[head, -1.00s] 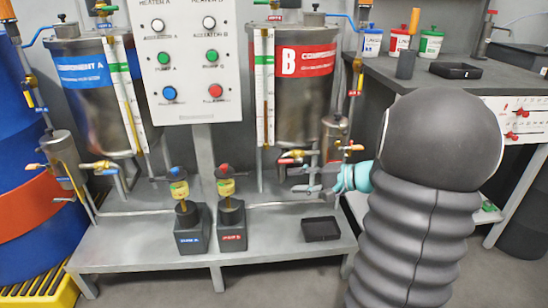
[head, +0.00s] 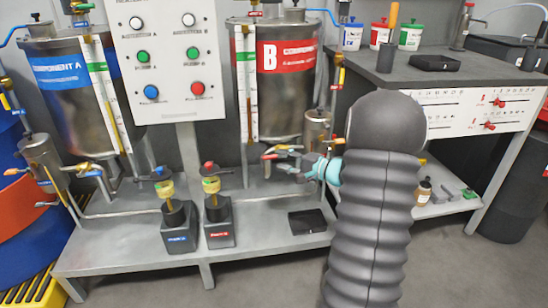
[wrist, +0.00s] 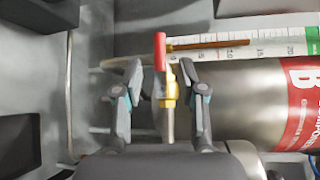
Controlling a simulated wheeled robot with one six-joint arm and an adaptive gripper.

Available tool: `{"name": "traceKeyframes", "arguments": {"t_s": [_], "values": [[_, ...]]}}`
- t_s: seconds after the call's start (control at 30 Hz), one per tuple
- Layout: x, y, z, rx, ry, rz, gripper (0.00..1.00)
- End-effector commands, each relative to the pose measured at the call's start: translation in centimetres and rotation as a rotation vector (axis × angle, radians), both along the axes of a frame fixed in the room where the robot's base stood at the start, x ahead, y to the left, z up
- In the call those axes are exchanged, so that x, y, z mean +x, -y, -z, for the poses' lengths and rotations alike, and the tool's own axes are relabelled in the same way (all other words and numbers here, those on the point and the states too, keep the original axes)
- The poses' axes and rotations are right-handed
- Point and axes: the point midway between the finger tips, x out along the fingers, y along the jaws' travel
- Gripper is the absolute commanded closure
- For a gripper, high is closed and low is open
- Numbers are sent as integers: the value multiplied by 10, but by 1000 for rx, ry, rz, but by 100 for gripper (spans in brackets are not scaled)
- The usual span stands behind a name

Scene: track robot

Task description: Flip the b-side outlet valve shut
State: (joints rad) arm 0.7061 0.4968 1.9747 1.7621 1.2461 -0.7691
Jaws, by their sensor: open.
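The B tank (head: 280,105), steel with a red "B" label, stands on the bench. Below it is the outlet valve (head: 270,156) with a red handle. In the wrist view the valve's red lever (wrist: 160,52) and brass body (wrist: 169,90) sit between my fingers. The lever runs nearly parallel to the brass body in that picture. My gripper (wrist: 160,82) is open, one finger on each side of the valve, with visible gaps and no clear contact. In the head view my gripper (head: 298,168) is just right of the valve, partly overlapping other fittings.
The A tank (head: 72,100) stands left of the control panel (head: 168,60). Two pumps, one with a blue knob (head: 178,225) and one with a red knob (head: 218,222), stand in front. A black tray (head: 308,222) lies on the bench below my gripper. A workbench (head: 440,85) is at right.

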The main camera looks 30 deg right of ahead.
Motion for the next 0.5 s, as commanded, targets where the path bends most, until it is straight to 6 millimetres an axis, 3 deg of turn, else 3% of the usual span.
{"name": "traceKeyframes", "arguments": {"t_s": [0.2,0.5], "values": [[25,-15,4,1,0,-1,60],[34,-20,6,1,0,0,60]]}}
